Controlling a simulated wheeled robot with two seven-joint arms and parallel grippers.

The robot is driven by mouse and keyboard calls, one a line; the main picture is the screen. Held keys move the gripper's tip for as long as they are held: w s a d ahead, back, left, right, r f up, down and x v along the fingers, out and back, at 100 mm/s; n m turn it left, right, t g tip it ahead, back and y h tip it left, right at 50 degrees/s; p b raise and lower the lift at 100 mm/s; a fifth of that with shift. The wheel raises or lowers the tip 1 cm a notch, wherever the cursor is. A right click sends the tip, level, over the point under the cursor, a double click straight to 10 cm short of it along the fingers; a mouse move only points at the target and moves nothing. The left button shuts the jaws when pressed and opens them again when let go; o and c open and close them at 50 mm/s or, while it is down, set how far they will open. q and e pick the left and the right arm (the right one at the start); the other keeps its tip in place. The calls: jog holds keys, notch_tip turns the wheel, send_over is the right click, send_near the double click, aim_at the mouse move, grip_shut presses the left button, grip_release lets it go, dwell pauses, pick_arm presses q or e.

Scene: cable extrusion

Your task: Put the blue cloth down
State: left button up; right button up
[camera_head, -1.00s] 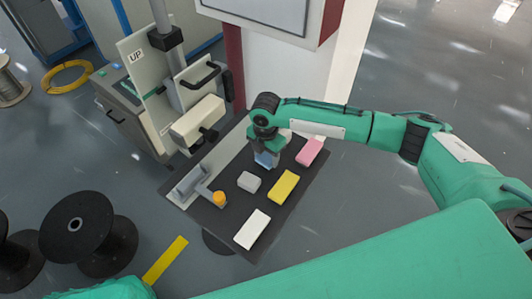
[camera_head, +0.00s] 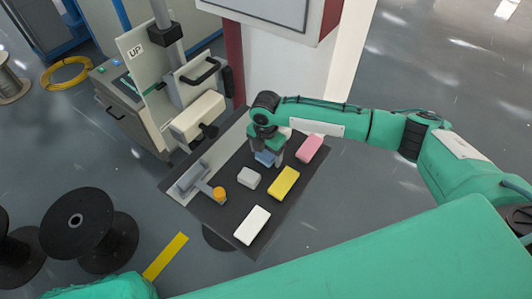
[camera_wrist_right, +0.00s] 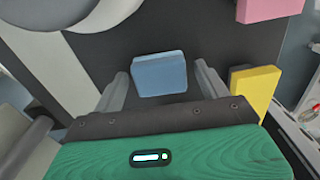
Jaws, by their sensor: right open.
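The blue cloth (camera_wrist_right: 159,74) is a folded block on the dark table mat (camera_wrist_right: 105,55), between and just beyond the fingers in the right wrist view. In the head view the blue cloth (camera_head: 265,158) is partly hidden by my right gripper. My right gripper (camera_head: 267,161) is open above it; in the right wrist view the two fingers (camera_wrist_right: 162,88) stand apart on either side, with gaps to the cloth. My left gripper is not in view.
On the table, a pink block (camera_head: 309,148), yellow block (camera_head: 284,183), grey block (camera_head: 248,178) and white block (camera_head: 252,226) lie around the cloth. A grey tool with an orange knob (camera_head: 219,194) lies left. A machine (camera_head: 197,118) stands behind left.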

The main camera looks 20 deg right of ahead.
aim_at(265, 152)
jog(key=r, duration=0.1)
jog(key=r+b, duration=0.1)
jog(key=r, duration=0.1)
jog(key=r+b, duration=0.1)
jog(key=shift+w+r, duration=0.3)
jog(key=shift+w, duration=0.1)
notch_tip(265, 152, up, 9)
jog(key=b, duration=0.1)
